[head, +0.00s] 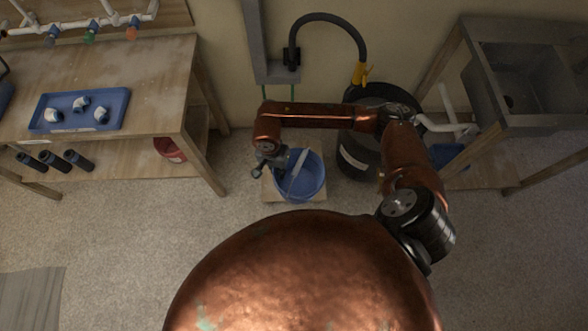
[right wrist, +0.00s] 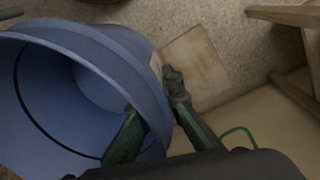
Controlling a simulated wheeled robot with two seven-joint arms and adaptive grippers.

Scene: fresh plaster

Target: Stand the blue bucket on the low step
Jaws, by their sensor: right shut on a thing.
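The blue bucket (head: 313,184) is upright or nearly so in the head view, at the middle below the wall. My right gripper (head: 272,160) is at its left rim. In the right wrist view, my right gripper's fingers (right wrist: 152,98) are shut on the wall of the bucket (right wrist: 88,62), one finger inside and one outside. The low step (head: 268,190) is a pale wooden square, mostly hidden under the bucket; it also shows in the right wrist view (right wrist: 198,68) beyond the rim. I cannot tell whether the bucket's base touches the step. My left gripper is out of view.
A wooden workbench (head: 150,72) with a blue tray (head: 50,99) of white fittings stands on the left. A black bin (head: 352,160) is right of the bucket, partly behind my arm. A grey sink (head: 520,80) stands at the far right. The floor in front is clear.

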